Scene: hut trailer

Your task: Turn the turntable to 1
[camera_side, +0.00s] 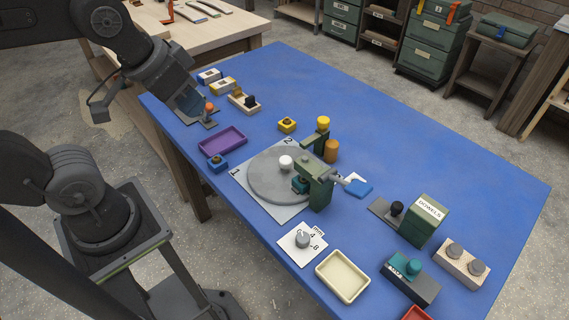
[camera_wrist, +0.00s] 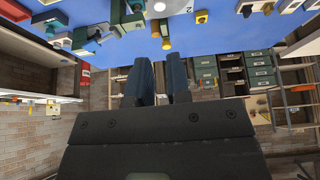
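The turntable (camera_side: 262,180) is a round grey disc on a pale square plate in the middle of the blue table. The plate is marked 1 at its left corner and 2 at its far corner. A white knob (camera_side: 286,162) stands on the disc, towards its far side. Part of the turntable shows at the top edge of the wrist view, with the white knob (camera_wrist: 159,6) and the 2. My gripper (camera_side: 190,106) is at the far left of the table, well away from the turntable. In the wrist view its two fingers (camera_wrist: 157,80) are apart with nothing between them.
A green post (camera_side: 318,190) with an arm stands at the disc's near right edge, a green-and-yellow one (camera_side: 321,133) behind. A purple tray (camera_side: 222,141) and blue block (camera_side: 217,164) lie left. A dial card (camera_side: 302,243) and cream tray (camera_side: 342,276) lie in front.

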